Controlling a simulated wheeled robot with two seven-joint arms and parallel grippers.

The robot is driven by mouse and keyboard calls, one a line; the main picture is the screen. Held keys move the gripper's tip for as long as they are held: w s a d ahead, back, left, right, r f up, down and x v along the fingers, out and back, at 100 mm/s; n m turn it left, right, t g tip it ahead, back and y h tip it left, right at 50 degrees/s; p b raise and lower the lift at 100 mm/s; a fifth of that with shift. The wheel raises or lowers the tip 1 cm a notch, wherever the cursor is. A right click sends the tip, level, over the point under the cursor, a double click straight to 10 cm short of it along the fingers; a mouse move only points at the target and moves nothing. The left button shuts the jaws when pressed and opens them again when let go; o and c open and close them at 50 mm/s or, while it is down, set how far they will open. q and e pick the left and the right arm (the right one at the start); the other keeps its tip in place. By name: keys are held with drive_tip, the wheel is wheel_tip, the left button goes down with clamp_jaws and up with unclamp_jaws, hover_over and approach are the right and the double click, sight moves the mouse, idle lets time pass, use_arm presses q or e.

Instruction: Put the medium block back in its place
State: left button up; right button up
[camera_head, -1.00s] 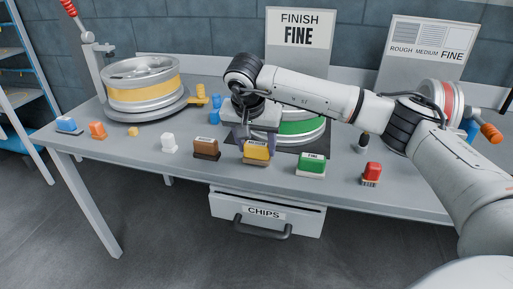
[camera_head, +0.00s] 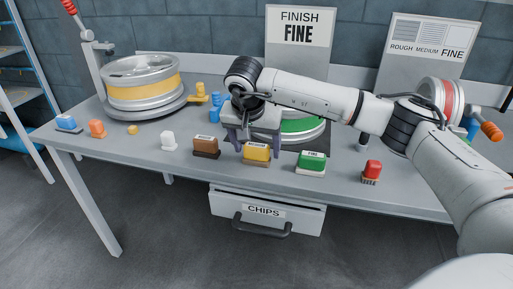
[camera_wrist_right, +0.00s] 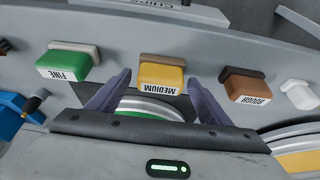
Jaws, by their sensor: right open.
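The medium block (camera_head: 256,152) is yellow with a MEDIUM label. It sits upright near the front of the table, between the brown rough block (camera_head: 206,147) and the green fine block (camera_head: 311,162). My right gripper (camera_head: 253,142) is open and empty just behind the medium block. In the right wrist view, the medium block (camera_wrist_right: 162,75) lies beyond and between the spread fingers (camera_wrist_right: 158,95), with a visible gap to each. The fine block (camera_wrist_right: 68,66) and rough block (camera_wrist_right: 246,88) stand to either side. My left gripper is not in view.
A wheel with a green band (camera_head: 302,128) lies behind my right gripper. A yellow-banded wheel (camera_head: 145,88) stands on a turntable at left. A white block (camera_head: 168,141) and a red brush (camera_head: 372,171) stand along the front. A CHIPS drawer (camera_head: 265,211) hangs below.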

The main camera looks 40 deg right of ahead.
drive_tip(key=p+v, duration=0.1)
drive_tip(key=v, duration=0.9)
drive_tip(key=s+a+f+g+y, duration=0.1)
drive_tip(key=s+a+f+y, duration=0.25)
drive_tip(key=a, duration=0.55)
drive_tip(key=s+a+f+m+g+y, duration=0.15)
drive_tip(key=a+f+y, duration=0.25)
drive_tip(key=a, duration=0.5)
drive_tip(key=s+a+f+g+y, duration=0.1)
drive_tip(key=s+a+f+y, duration=0.25)
drive_tip(key=a, duration=0.55)
drive_tip(key=s+a+r+m+t+y, duration=0.4)
drive_tip(key=a+r+m+y, duration=0.4)
drive_tip(key=a+m+y, duration=0.65)
drive_tip(key=w+d+f+m+t+h, duration=0.2)
drive_tip(key=d+f+m+t+h, duration=0.5)
drive_tip(key=m, duration=0.9)
drive_tip(key=w+d+f+m+t+h, duration=0.2)
drive_tip(key=d+f+m+t+h, duration=0.55)
drive_tip(key=m, duration=0.85)
drive_tip(key=s+d+f+m+g+h, duration=0.2)
drive_tip(key=s+d+f+m+g, duration=0.2)
drive_tip(key=s+f+m, duration=0.2)
drive_tip(key=s+d+f+m+g+h, duration=0.2)
drive_tip(key=s+d+f+m+g, duration=0.3)
drive_tip(key=s+f, duration=0.5)
wheel_tip(320, 180, down, 4)
drive_tip(key=shift+d+r+m+h, duration=0.1)
drive_tip(key=shift+d+m+h, duration=0.15)
drive_tip(key=shift+m+h, duration=0.15)
